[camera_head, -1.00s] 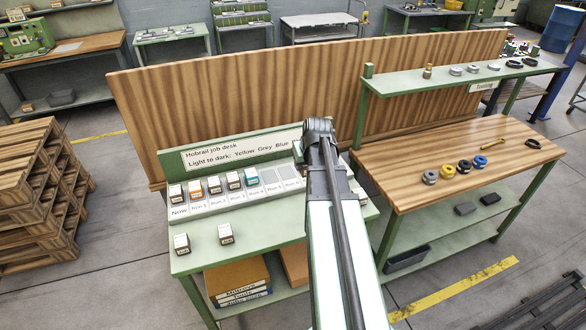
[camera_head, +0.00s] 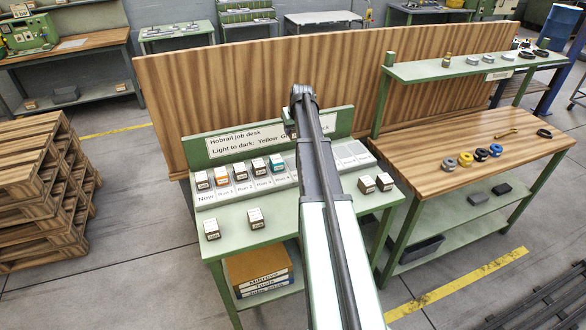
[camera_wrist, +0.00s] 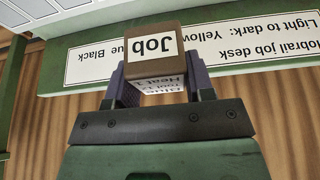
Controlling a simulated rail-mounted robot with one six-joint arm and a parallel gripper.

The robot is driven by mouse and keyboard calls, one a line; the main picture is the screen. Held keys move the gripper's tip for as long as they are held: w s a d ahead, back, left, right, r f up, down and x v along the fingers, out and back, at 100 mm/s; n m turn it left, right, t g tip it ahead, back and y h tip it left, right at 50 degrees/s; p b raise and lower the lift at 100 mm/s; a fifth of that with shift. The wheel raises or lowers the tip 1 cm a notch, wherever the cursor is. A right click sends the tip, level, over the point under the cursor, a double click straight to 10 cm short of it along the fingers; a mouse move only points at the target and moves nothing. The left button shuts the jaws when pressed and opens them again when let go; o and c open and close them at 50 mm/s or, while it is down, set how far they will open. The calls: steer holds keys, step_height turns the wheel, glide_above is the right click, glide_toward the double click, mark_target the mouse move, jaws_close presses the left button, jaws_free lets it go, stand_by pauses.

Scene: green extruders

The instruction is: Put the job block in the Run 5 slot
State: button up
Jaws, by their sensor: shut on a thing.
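The job block (camera_wrist: 152,58) is brown with a white "Job" label and a printed side label. My gripper (camera_wrist: 155,78) is shut on it in the wrist view, with a finger on either side. In the head view my gripper (camera_head: 291,124) is mostly hidden by my arm, high at the rear of the desk before the sign board. The slot row (camera_head: 247,188) holds blocks in Now and Run 1 to Run 4, the last a blue-marked block (camera_head: 277,162).
Two loose blocks (camera_head: 211,229) (camera_head: 256,218) stand at the desk's front left, and two more (camera_head: 366,184) (camera_head: 384,181) at the right. Empty grey slots (camera_head: 350,153) show right of my arm. The sign board (camera_head: 230,142) rises behind the row.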

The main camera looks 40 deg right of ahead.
step_height(320, 180, down, 14)
steer(key=b, duration=1)
steer(key=shift+r+b, duration=0.25)
steer(key=shift+b, duration=0.15)
steer(key=shift+r, duration=0.25)
steer(key=shift+f, duration=0.2)
steer(key=o, duration=0.5)
steer(key=shift+o, duration=0.7)
steer(key=shift+r, duration=0.1)
steer(key=shift+r+p, duration=0.3)
steer(key=shift+p, duration=0.15)
steer(key=p+v, duration=1)
steer(key=v, duration=0.1)
steer(key=shift+s+r+p, duration=0.25)
steer(key=shift+s+p, duration=0.05)
steer(key=shift+p, duration=0.05)
